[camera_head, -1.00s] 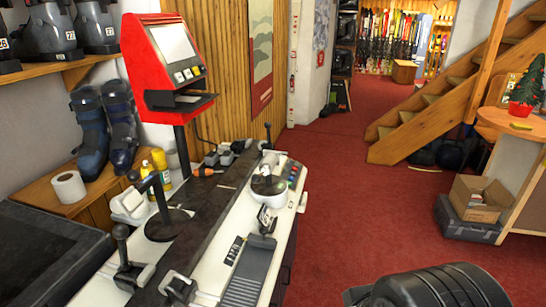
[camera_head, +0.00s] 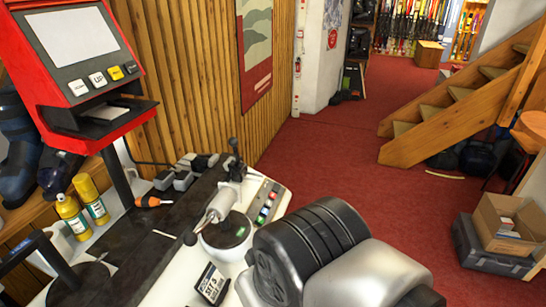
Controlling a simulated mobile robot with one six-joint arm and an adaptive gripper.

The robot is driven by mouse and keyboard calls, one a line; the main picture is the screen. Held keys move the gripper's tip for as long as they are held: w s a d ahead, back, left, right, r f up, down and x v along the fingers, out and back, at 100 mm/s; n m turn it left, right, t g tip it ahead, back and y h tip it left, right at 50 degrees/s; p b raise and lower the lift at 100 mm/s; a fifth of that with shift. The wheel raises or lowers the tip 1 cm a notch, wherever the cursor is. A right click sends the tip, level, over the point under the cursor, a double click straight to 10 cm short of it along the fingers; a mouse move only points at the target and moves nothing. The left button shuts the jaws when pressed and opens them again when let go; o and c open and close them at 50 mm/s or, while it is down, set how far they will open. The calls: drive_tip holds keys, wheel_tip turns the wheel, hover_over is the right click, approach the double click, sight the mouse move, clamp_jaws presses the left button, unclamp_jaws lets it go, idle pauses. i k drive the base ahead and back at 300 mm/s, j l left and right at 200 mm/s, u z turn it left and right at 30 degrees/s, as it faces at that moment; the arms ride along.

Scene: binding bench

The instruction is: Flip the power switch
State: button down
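The white binding bench (camera_head: 283,203) stands at the lower middle, with a dark strip along its top. A small control panel with coloured buttons or switches (camera_head: 267,203) sits near its far right corner, some green and some red. I cannot tell which one is the power switch. My arm's black and silver link fills the lower right and covers part of the bench's right side. My gripper's fingers do not show.
A red terminal (camera_head: 60,60) with a screen stands on a post at left. Yellow bottles (camera_head: 90,197), an orange-handled screwdriver (camera_head: 148,202) and a round device with a metal arm (camera_head: 226,232) are around the bench. Open red carpet (camera_head: 340,165) lies beyond; a cardboard box (camera_head: 508,222) is at right.

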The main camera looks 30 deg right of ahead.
sight(276, 187)
drive_tip(key=i+l, duration=0.15)
drive_tip(key=l, duration=0.15)
drive_tip(key=i+l, duration=0.15)
drive_tip(key=l, duration=0.15)
drive_tip(key=i+l, duration=0.15)
drive_tip(key=l, duration=0.15)
drive_tip(key=i+l, duration=0.15)
drive_tip(key=l, duration=0.2)
